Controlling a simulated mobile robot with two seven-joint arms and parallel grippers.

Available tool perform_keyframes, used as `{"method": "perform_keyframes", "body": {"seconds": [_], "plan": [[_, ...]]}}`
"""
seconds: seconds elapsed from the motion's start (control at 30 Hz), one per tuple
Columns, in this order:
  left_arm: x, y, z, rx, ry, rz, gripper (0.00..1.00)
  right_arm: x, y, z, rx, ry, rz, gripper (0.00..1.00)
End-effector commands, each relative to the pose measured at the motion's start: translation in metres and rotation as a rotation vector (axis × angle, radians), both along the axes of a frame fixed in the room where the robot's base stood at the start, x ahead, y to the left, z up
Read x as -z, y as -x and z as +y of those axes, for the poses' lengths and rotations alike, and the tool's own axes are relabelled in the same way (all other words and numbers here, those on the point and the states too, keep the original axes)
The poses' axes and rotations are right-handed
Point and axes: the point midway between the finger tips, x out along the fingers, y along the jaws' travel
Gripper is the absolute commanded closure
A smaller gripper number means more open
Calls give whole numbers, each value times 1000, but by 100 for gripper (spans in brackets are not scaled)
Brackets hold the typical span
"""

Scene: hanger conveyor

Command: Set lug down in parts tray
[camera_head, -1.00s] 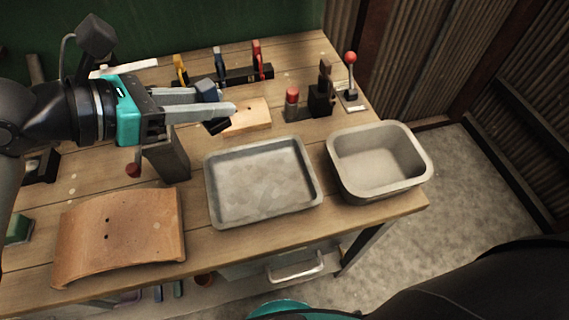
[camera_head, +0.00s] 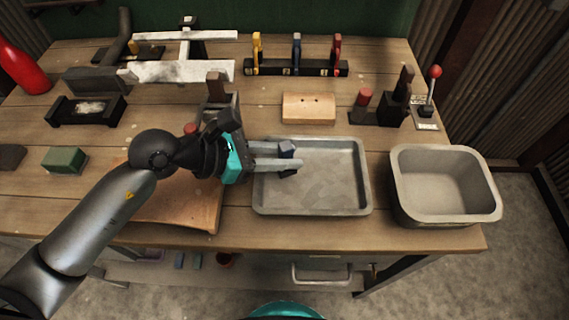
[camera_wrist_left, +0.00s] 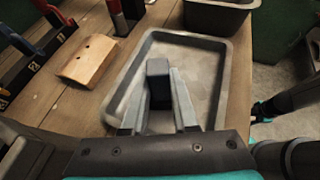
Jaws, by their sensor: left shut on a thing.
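My left gripper (camera_head: 290,158) is over the left part of the shallow grey metal parts tray (camera_head: 340,208). It is shut on a small dark blue-grey lug (camera_head: 286,149) at its fingertips. In the left wrist view the lug (camera_wrist_left: 158,68) sits between the two fingers, with the tray (camera_wrist_left: 222,85) below and beyond it. I cannot tell how high the lug is above the tray floor. The part of the tray that shows is empty. My right gripper does not show.
A deep grey bin (camera_head: 445,205) stands right of the tray. A small wooden block (camera_head: 308,108) lies behind the tray, and a tool rack (camera_head: 296,68) stands farther back. A curved wooden piece (camera_head: 185,205) is partly hidden under my left arm.

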Motion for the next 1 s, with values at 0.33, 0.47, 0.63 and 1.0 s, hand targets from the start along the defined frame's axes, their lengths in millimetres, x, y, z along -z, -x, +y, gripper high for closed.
{"method": "perform_keyframes", "body": {"seconds": [0.33,0.47,0.63,1.0], "plan": [[29,0,0,0,0,0,100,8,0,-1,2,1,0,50],[28,0,0,0,0,1,100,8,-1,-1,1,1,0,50],[33,0,0,0,0,2,71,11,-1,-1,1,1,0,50],[32,0,0,0,0,2,43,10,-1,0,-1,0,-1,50]]}}
